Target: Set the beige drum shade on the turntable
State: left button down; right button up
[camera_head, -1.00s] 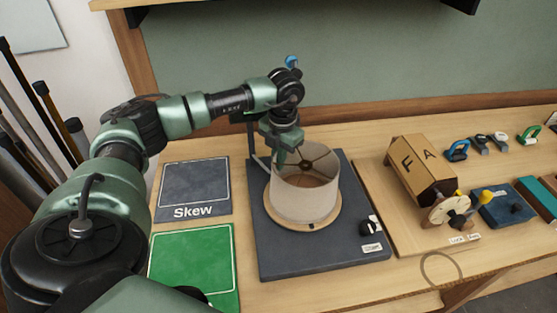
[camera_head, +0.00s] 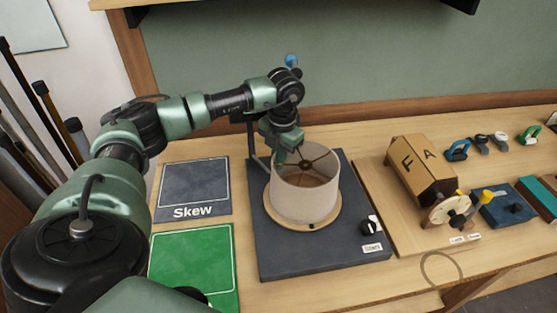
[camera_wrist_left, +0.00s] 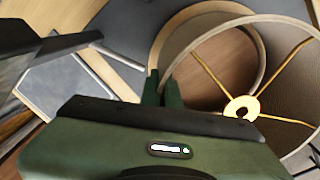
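The beige drum shade (camera_head: 305,196) stands upright over the round wooden turntable (camera_head: 297,226), roughly centred. Its lower edge looks to be on the disc or very close to it; contact is hard to tell. My left gripper (camera_head: 281,158) points down at the shade's far left rim. In the left wrist view, its two fingers (camera_wrist_left: 164,90) are close together with the rim of the shade (camera_wrist_left: 203,28) between them. The turntable's edge (camera_wrist_left: 157,52) shows beside the shade there. My right gripper is not in view.
The turntable sits on a dark base plate (camera_head: 275,263) with a black knob (camera_head: 369,227). A grey "Skew" mat (camera_head: 193,185) and a green mat (camera_head: 195,262) lie left. A wooden box device (camera_head: 421,170) and several tools stand right. A wall is behind.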

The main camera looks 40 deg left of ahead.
pick_arm(q)
jog(key=shift+f, duration=0.3)
jog(key=c, duration=1.1)
grip_release()
jog(key=shift+r, duration=0.15)
jog(key=shift+r+p, duration=2.45)
jog(key=shift+r, duration=1.45)
